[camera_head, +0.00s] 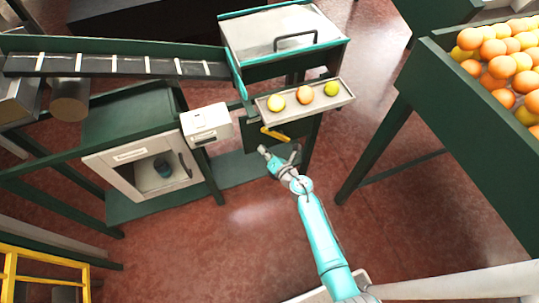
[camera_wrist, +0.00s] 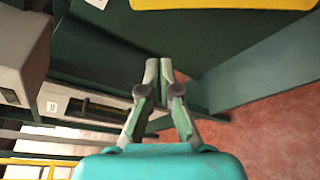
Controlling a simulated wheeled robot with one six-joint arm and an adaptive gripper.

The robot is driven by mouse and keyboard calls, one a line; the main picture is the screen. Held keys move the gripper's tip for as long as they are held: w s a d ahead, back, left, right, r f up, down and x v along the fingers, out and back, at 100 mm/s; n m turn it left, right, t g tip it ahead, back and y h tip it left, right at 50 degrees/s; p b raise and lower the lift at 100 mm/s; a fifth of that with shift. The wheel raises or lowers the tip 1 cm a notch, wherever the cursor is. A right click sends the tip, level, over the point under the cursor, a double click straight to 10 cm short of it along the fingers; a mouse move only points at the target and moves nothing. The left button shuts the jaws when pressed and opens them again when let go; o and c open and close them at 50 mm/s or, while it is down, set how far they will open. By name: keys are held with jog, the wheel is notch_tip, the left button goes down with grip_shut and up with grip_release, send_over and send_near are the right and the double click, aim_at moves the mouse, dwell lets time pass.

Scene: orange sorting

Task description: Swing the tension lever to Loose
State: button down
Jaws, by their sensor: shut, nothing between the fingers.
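The yellow tension lever (camera_head: 273,133) sits on the dark green panel below the small fruit tray in the head view. In the wrist view, a yellow piece, likely the same lever (camera_wrist: 222,4), is cut off by the top edge. My gripper (camera_head: 264,151) is just below the lever in the head view, apart from it as far as I can tell. Its fingers (camera_wrist: 158,70) are together in the wrist view with nothing between them. Any Loose or Tight marking is too small to read.
The tray (camera_head: 347,97) with several fruits juts out above the lever. A white box (camera_head: 206,123) and an open-fronted cabinet (camera_head: 105,160) stand to the left. A large green bin (camera_head: 440,85) of oranges stands at right. The red floor (camera_head: 240,240) is open below.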

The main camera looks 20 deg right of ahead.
aim_at(267, 132)
jog(key=x, duration=0.4)
jog(key=shift+w, duration=0.2)
jog(key=shift+s+d+r, duration=0.1)
jog(key=shift+d+r, duration=1.2)
jog(key=shift+d, duration=0.2)
jog(key=shift+d, duration=0.1)
jog(key=shift+d+r+m+y, duration=0.4)
jog(key=shift+d+r+m, duration=0.4)
jog(key=shift+m, duration=0.1)
jog(key=d+m+t, duration=0.5)
jog(key=d+m, duration=0.7)
jog(key=m, duration=0.2)
jog(key=shift+r, duration=0.3)
jog(key=shift+d+f, duration=0.1)
jog(key=shift+d, duration=0.05)
